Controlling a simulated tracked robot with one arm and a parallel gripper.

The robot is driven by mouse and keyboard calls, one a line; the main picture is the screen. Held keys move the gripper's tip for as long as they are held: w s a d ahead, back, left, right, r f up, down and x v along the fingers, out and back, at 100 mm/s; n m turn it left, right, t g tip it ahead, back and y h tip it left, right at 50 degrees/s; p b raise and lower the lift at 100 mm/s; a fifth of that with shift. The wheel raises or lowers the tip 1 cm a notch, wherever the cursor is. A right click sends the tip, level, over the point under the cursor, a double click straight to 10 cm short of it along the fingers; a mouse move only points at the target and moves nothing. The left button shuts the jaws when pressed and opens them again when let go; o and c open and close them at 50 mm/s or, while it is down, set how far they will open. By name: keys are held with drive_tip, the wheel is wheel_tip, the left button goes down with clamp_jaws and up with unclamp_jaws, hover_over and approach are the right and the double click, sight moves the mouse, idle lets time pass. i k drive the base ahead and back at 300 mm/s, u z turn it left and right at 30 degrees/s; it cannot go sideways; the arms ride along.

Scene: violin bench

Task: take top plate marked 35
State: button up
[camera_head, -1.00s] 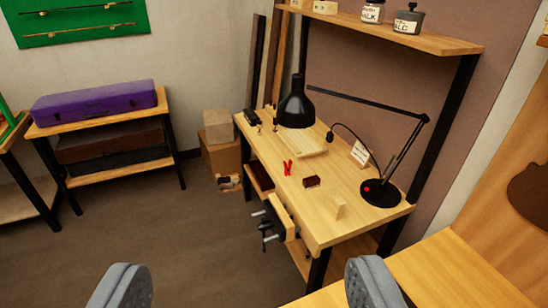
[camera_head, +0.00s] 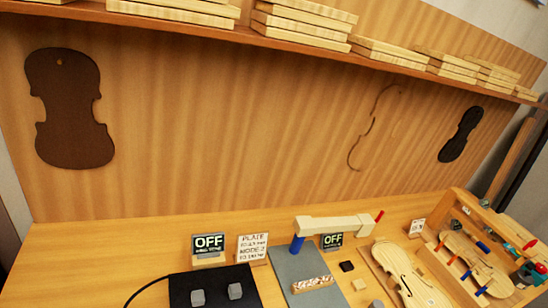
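A pale violin-shaped plate with f-holes (camera_head: 410,284) lies on a board on the bench at the lower right. A second pale violin-shaped piece (camera_head: 478,262) sits in a wooden frame at the far right, with coloured clamps around it. I can read no 35 on either, so I cannot tell which one is the plate marked 35. My gripper is not in view.
A shelf (camera_head: 190,23) with several stacks of pale wooden plates (camera_head: 300,22) runs above the bench (camera_head: 85,270). Dark violin templates (camera_head: 70,105) hang on the wall. On the bench are two OFF displays (camera_head: 208,244), a white sign (camera_head: 253,247), a black pad (camera_head: 214,278) and a grey base.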

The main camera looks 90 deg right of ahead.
sight(419, 293)
drive_tip(key=z, duration=3.5)
drive_tip(key=k, duration=0.95)
drive_tip(key=z, duration=0.05)
drive_tip(key=i, duration=0.85)
drive_tip(key=u, duration=0.05)
